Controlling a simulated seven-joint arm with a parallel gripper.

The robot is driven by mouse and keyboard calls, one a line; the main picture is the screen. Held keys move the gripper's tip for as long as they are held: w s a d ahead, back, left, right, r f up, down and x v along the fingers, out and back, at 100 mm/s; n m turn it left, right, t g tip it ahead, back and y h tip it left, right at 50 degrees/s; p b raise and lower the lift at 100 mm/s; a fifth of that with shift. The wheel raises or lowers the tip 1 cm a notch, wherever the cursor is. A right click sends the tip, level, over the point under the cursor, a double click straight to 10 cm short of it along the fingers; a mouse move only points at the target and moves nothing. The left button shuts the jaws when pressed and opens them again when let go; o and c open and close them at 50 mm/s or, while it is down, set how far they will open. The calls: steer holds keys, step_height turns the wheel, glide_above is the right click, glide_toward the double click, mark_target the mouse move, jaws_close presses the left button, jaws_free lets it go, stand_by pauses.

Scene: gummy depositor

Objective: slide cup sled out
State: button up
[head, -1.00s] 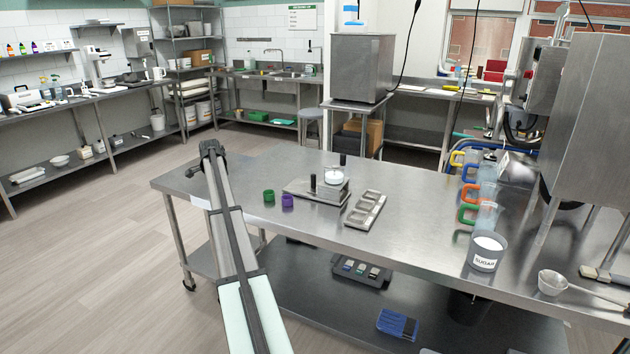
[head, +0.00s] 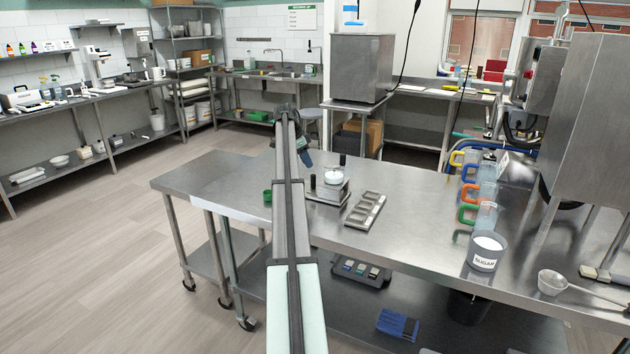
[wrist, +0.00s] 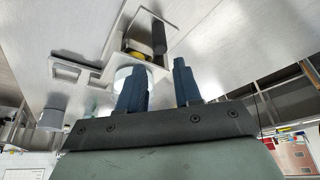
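The depositor fixture (head: 328,196) is a small metal base on the steel table, with a black post at its front left and a white round cup (head: 335,175) on top. My arm hides its left part. In the wrist view the fixture (wrist: 112,48) shows a black handle (wrist: 158,38) and a yellow piece; my left finger partly hides the white cup (wrist: 123,77). I cannot tell which part is the sled. My gripper (head: 306,159) is just behind and left of the fixture, above the table. Its dark blue fingers (wrist: 160,78) are apart with nothing seen held between them.
A metal mold tray (head: 365,210) lies just right of the fixture. A green cap (head: 267,196) sits to the left. Jugs with coloured handles and a sugar container (head: 487,252) stand at the right. The table's left end (head: 190,180) is clear.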

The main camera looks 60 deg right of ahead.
mark_target(313, 175)
steer(key=x, duration=1)
steer(key=shift+a, duration=0.1)
steer(key=shift+c, duration=0.2)
steer(key=shift+f, duration=0.1)
jaws_close()
